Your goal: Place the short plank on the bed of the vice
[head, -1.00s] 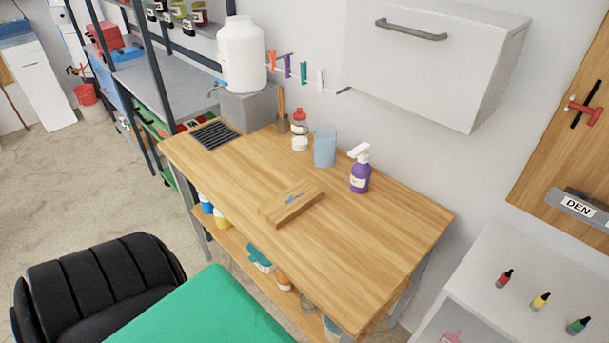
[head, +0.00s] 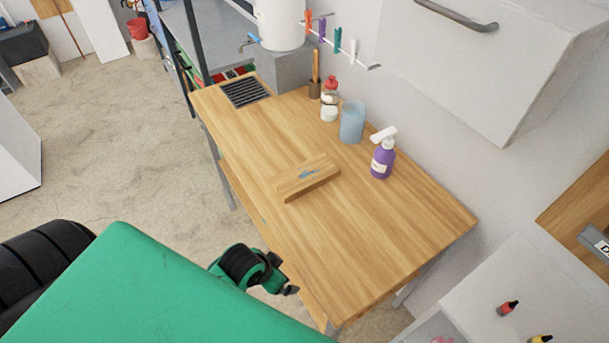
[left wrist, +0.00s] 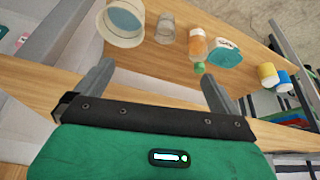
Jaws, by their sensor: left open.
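A short wooden plank (head: 307,178) with a blue mark on top lies flat on the workbench (head: 400,225), near its front edge. No vice shows in either view. My left gripper (head: 288,289) is low beside the bench's front edge, in front of the plank and apart from it. In the left wrist view its two grey fingers (left wrist: 155,78) are spread with nothing held between them. My right gripper is not in view.
A purple spray bottle (head: 382,160), blue cup (head: 352,122) and red-capped bottle (head: 330,98) stand along the bench's back. A vent grille (head: 245,92) is at the far left. The bench's right half is clear. Below, the shelf holds an orange bottle (left wrist: 197,45) and yellow can (left wrist: 267,74).

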